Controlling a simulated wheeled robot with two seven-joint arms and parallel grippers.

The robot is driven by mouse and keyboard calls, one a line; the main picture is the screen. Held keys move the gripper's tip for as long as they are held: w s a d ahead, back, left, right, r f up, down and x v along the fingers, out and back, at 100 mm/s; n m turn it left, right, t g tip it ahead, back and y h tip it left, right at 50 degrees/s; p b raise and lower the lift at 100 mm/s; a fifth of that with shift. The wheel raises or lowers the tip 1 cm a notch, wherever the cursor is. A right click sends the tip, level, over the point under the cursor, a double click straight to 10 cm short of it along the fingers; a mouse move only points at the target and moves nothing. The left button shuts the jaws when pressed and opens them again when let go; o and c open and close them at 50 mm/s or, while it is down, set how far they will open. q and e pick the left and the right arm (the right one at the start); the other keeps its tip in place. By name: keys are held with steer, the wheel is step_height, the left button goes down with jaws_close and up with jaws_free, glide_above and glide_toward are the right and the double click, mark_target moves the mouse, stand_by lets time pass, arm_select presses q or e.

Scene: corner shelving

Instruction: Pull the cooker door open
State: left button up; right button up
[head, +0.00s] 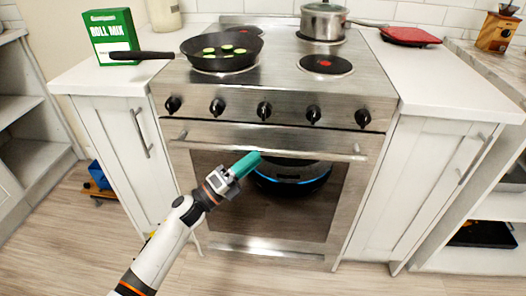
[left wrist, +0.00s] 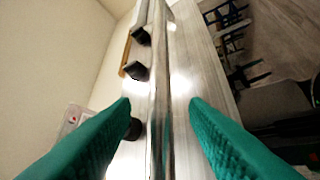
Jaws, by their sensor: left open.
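The cooker door (head: 320,215) is a steel-framed front with a dark glass window. It looks shut against the cooker body. A straight steel bar handle (head: 320,155) runs across its top; it also shows in the left wrist view (left wrist: 162,70), running away from the camera. My left gripper (head: 258,155) is at the middle of the handle, with teal fingers. In the left wrist view my left gripper (left wrist: 160,105) is open, with one finger on each side of the bar and gaps visible. Contact with the bar cannot be seen. My right gripper is out of view.
Several black knobs (head: 264,110) sit above the handle. A black frying pan (head: 222,47) with green slices and a steel pot (head: 323,20) stand on the hob. White cabinets (head: 117,135) flank the cooker. The wooden floor (head: 240,280) in front looks clear.

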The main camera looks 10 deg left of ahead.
mark_target(263, 154)
arm_select(q)
steer(key=shift+x, duration=2.15)
steer(key=shift+c, duration=0.3)
jaws_close()
